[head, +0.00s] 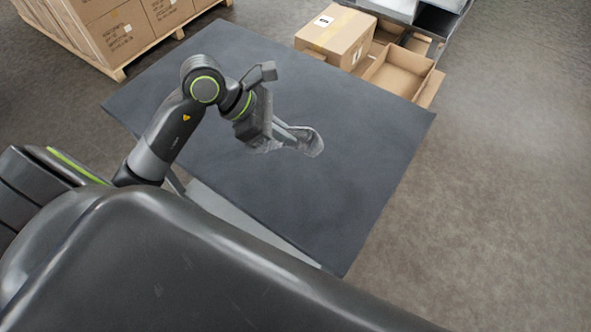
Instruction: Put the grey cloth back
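The grey cloth (314,147) lies crumpled near the middle of the dark table, with a rounded part at the right and a smaller part showing by the gripper's body. My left gripper (304,137) is right at the cloth, its fingers reaching over it from the left and overlapping it in the head view. The fingers and gripper body hide part of the cloth. I cannot tell whether the fingers are closed on it or only above it. My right gripper is not in view.
The dark table (370,130) is otherwise bare. A closed cardboard box (337,35) and an open carton (398,72) stand beyond its far right edge, by a grey bin (440,20). Stacked cartons (122,32) sit on a pallet at the upper left. The floor at right is clear.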

